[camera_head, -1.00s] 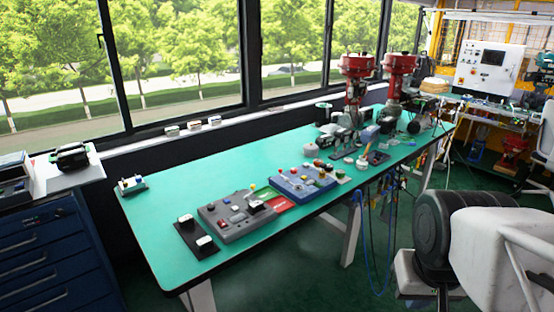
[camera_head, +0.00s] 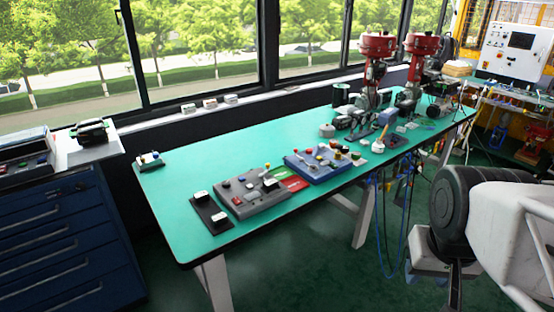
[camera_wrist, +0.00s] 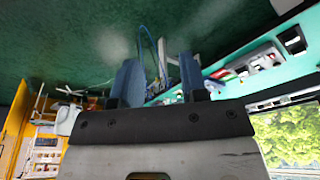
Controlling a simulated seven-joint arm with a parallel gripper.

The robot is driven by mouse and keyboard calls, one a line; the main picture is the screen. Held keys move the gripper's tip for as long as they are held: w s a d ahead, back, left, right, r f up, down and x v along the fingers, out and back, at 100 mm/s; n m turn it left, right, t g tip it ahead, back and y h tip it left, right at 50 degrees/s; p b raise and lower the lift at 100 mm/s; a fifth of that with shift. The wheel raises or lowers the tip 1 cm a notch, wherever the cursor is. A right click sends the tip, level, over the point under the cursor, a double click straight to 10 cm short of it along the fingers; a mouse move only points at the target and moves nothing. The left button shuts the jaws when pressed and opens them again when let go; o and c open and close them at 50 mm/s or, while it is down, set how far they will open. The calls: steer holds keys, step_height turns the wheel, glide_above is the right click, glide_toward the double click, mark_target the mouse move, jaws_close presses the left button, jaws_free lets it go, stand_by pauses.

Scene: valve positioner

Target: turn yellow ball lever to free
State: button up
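On the green bench, a grey control panel (camera_head: 243,205) and a blue control panel (camera_head: 315,172) lie side by side. A small yellow ball (camera_head: 267,167) shows at the back edge of the grey panel; its lever and setting are too small to read. My gripper (camera_wrist: 158,78) shows in the wrist view with its two blue fingers apart and nothing between them. It points toward the floor, with the bench at the right of that view.
The green bench top (camera_head: 185,185) is clear at its left front. A black two-switch box (camera_head: 209,214) lies left of the grey panel. Red valve actuators (camera_head: 376,45) stand at the back right. Blue hoses (camera_head: 408,205) hang off the front edge. A blue drawer cabinet (camera_head: 60,220) stands at left.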

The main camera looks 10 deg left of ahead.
steer(key=shift+o, duration=0.6)
steer(key=w+a+r, duration=0.1)
steer(key=w+r, duration=0.2)
steer(key=w, duration=0.5)
steer(key=shift+w+a+r+m, duration=0.35)
steer(key=shift+m, duration=0.05)
steer(key=w+a+r+m, duration=0.1)
steer(key=w, duration=0.5)
steer(key=w+a+r, duration=0.2)
steer(key=w, duration=0.3)
steer(key=m+g, duration=0.3)
steer(key=m, duration=0.3)
glide_above(267, 164)
steer(key=f, duration=1.7)
steer(key=d+f, duration=0.1)
steer(key=f, duration=0.7)
steer(key=shift+s+f, duration=0.1)
steer(key=shift+f, duration=0.3)
steer(key=shift+w+a+f, duration=0.25)
steer(key=shift+a+f, duration=0.2)
steer(key=shift+a, duration=0.05)
steer(key=shift+f, duration=0.15)
steer(key=shift+f, duration=3.75)
